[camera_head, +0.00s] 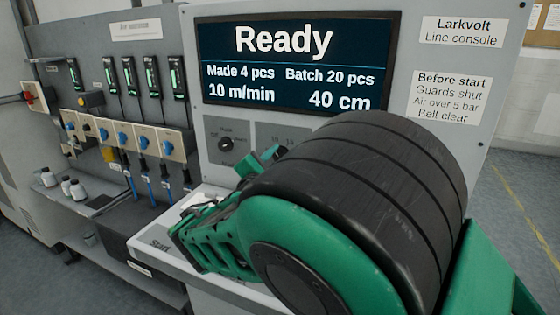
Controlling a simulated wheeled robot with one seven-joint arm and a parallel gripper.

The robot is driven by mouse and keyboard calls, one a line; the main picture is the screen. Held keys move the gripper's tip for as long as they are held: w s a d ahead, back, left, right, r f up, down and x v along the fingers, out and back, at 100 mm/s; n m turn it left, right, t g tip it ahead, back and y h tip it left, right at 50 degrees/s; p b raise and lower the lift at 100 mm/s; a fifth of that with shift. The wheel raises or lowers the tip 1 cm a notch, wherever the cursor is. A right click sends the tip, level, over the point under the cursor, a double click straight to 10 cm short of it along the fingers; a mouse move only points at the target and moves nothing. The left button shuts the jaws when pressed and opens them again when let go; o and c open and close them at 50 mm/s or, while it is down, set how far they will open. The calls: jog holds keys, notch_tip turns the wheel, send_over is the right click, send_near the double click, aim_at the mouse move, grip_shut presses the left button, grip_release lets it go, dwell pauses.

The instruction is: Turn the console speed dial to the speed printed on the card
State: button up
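The grey console has a black round knob (226,145) on a small plate left of centre, below the screen; the lettering around it is too small to read surely. To its right, a second plate (282,132) shows faint figures, but my arm hides its lower part and any dial on it. The screen (293,61) reads "Ready", "Made 4 pcs", "Batch 20 pcs", "10 m/min" and "40 cm". I see no card with a speed. My green gripper (212,218) is in front of the console, below the knob and apart from it in the picture; its fingertips are not clear.
A "Before start" notice (450,97) and a "Larkvolt Line console" label (461,31) are on the console's right. A ledge marked "Start" (160,243) lies below. A grey panel with valves and gauges (124,138) stands left, with small white bottles (73,188) on its shelf.

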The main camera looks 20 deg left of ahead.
jog(key=shift+m, duration=0.3)
jog(key=m, duration=0.5)
jog(key=shift+d+f+m, duration=0.1)
jog(key=shift+f+m, duration=0.15)
jog(key=shift+m, duration=0.05)
jog(key=m, duration=0.6)
jog(key=shift+f+t+h, duration=0.15)
jog(key=shift+t+h, duration=0.15)
jog(key=shift+t, duration=0.1)
jog(key=shift+f, duration=0.1)
jog(key=o, duration=1)
jog(key=shift+o, duration=0.2)
jog(key=shift+s, duration=0.1)
